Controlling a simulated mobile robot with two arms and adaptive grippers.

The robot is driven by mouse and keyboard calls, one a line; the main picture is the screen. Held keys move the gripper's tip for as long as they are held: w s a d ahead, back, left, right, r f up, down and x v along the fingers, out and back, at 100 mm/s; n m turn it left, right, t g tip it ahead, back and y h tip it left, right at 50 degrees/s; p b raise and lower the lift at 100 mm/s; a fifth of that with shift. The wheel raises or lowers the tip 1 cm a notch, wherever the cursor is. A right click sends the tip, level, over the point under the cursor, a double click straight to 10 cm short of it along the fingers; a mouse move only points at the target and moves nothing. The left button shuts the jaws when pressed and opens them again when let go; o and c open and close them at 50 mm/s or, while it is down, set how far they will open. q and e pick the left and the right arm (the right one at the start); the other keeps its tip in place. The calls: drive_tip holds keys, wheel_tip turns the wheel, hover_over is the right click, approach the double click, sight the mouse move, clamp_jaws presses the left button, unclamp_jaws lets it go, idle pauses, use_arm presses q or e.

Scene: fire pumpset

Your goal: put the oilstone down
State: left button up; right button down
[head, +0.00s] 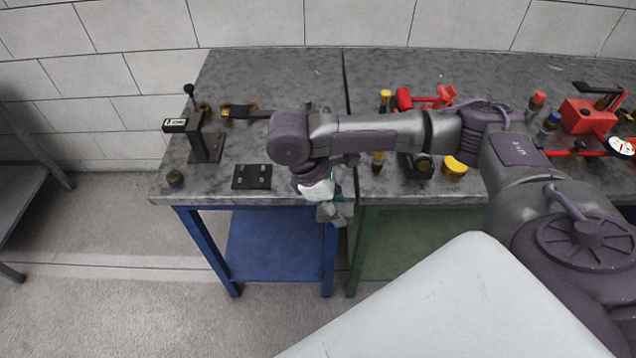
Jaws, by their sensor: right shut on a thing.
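My right arm reaches in from the right across the bench. Its gripper (333,212) points down at the front edge of the bench, by the seam between the two tabletops. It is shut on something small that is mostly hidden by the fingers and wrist. I take this to be the oilstone, but its shape cannot be made out. I cannot tell whether it touches the bench. My left gripper is not in view.
The left grey tabletop (225,85) holds a black stand (205,145), a black plate (252,177) and a small round part (175,179). Red tools, a yellow-topped pot (455,167) and a red device (585,117) crowd the right tabletop. Bare surface lies between the black plate and my gripper.

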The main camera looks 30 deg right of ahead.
drive_tip(key=w+d+r+n+t, duration=0.2)
drive_tip(key=d+r+n, duration=0.2)
drive_tip(key=n, duration=0.1)
drive_tip(key=shift+n+h, duration=0.3)
drive_tip(key=shift+h, duration=0.1)
drive_tip(key=w+f, duration=0.2)
drive_tip(key=w, duration=0.1)
drive_tip(key=w+d+f, duration=0.1)
drive_tip(key=w+f, duration=0.1)
drive_tip(key=w, duration=0.2)
drive_tip(key=w+d+f, duration=0.1)
drive_tip(key=w+f, duration=0.2)
drive_tip(key=w, duration=0.1)
drive_tip(key=shift+w+d, duration=0.2)
drive_tip(key=shift+d, duration=0.05)
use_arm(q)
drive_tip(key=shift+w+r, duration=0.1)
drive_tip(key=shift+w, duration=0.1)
use_arm(e)
drive_tip(key=shift+f, duration=2.1)
drive_tip(key=c, duration=0.7)
unclamp_jaws()
drive_tip(key=shift+f, duration=0.1)
use_arm(q)
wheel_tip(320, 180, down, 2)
drive_tip(key=shift+b, duration=0.8)
use_arm(e)
drive_tip(key=v, duration=1.2)
drive_tip(key=shift+s, duration=0.1)
